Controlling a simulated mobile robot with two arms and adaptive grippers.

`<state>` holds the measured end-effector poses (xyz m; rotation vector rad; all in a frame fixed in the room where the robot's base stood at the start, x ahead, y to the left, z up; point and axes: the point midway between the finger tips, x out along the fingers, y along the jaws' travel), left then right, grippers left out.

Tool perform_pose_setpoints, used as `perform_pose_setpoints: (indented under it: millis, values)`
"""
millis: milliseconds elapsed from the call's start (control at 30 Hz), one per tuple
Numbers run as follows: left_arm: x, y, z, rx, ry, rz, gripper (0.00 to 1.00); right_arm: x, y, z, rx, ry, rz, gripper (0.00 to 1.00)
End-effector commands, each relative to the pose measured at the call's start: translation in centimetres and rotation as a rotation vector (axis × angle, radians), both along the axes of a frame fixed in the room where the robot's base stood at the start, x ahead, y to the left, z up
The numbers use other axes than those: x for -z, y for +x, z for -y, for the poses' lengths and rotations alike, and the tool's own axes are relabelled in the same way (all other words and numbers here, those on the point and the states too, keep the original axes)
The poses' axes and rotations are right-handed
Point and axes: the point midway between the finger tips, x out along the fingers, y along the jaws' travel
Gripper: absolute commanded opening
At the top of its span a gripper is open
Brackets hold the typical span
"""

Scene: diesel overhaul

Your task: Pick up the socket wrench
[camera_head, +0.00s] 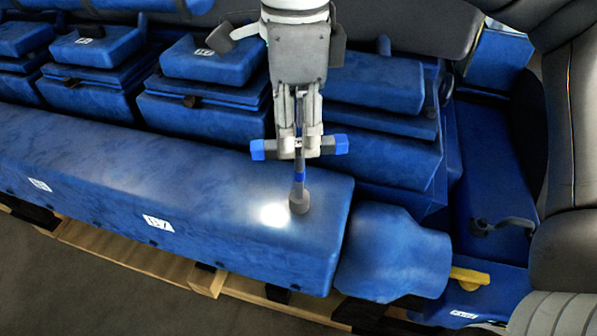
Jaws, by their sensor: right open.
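The socket wrench (299,190) shows as a slim upright shaft with a blue band and a dark, rounded lower end. This end meets the top of the long blue engine cover near its right end. A grey crossbar with blue ends spreads to both sides at the shaft's upper part. My right gripper (299,146) comes down from the top centre, with its fingers around the upper shaft at crossbar height. It is open, and I cannot tell if the fingers touch the wrench. My left gripper is not in view.
The long blue cover (110,185) runs across the engine, with raised blue blocks (95,45) behind it. A yellow lever (470,275) sticks out at the lower right. A wooden pallet (130,255) lies below.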

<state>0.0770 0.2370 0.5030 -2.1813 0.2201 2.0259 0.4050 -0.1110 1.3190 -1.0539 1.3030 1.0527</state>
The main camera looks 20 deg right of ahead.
Motion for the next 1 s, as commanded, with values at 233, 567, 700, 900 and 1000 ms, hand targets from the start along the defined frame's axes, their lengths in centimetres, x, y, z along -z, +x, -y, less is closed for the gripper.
perform_pose_setpoints:
  millis: [233, 567, 700, 900, 1000]
  values:
    - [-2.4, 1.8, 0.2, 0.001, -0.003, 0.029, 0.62, 3.1, 0.0, 0.5, -0.001, 0.0, -0.004, 0.43]
    - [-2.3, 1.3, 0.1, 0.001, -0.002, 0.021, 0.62, 4.0, 0.1, 0.4, -0.001, 0.002, -0.001, 0.42]
    - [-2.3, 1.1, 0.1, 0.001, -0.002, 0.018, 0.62, 3.9, 0.1, 0.4, -0.001, 0.001, -0.002, 0.24]
    - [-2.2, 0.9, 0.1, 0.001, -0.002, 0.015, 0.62, 3.9, 0.1, 0.4, -0.001, 0.001, -0.001, 0.0]
    - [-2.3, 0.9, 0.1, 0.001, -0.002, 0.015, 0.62, 3.9, 0.1, 0.4, -0.001, 0.001, -0.001, 0.0]
